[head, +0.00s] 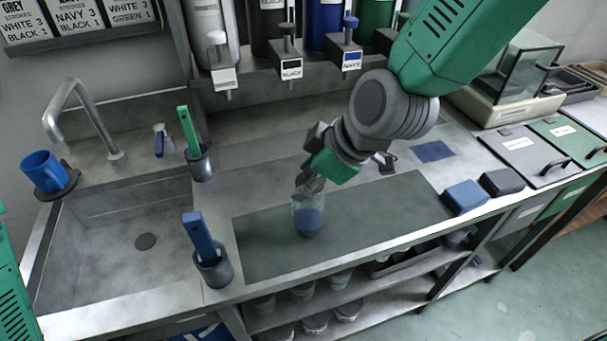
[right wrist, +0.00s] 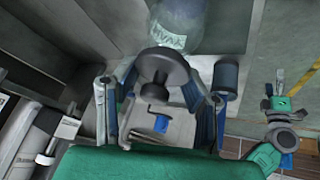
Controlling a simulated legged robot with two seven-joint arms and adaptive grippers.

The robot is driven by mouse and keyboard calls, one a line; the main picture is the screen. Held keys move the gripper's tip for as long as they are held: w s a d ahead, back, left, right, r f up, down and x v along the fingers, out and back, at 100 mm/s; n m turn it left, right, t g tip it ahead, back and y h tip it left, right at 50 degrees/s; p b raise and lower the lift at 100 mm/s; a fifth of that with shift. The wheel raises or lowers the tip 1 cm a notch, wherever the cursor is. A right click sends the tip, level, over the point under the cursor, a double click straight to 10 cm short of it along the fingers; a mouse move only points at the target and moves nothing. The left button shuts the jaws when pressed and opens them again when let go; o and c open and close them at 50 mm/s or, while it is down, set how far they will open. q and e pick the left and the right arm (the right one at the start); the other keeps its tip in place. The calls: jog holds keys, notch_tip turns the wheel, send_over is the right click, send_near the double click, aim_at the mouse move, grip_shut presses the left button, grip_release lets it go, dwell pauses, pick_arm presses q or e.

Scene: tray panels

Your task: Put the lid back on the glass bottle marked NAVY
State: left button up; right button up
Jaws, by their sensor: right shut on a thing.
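The glass bottle (head: 308,222), with blue contents, stands upright on the dark mat (head: 375,215). In the right wrist view the bottle (right wrist: 188,25) is at the top, with a partly readable NAVY label. My right gripper (head: 311,184) is just above the bottle's mouth. In the right wrist view my right gripper (right wrist: 162,108) is shut on the dark round lid (right wrist: 162,68), which has a knob. The lid overlaps the bottle's lower edge there; I cannot tell whether they touch. A green-grey arm, seemingly mine, shows small in the right wrist view; its gripper is unclear.
Left of the mat stand cups with a blue-handled tool (head: 198,235) and a green-handled tool (head: 189,130). The sink (head: 125,225) is further left, with a blue mug (head: 42,170) beside it. Blue (head: 464,195) and black (head: 502,182) blocks lie right of the mat.

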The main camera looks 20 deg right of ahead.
jog(key=shift+d, duration=0.15)
jog(key=shift+a+r, duration=0.1)
jog(key=shift+a, duration=0.1)
dwell(0.3)
dwell(0.4)
jog(key=o, duration=1.6)
jog(key=shift+c, duration=0.2)
jog(key=shift+p, duration=0.35)
jog(key=shift+r+p, duration=3.4)
jog(key=shift+r, duration=0.15)
grip_shut()
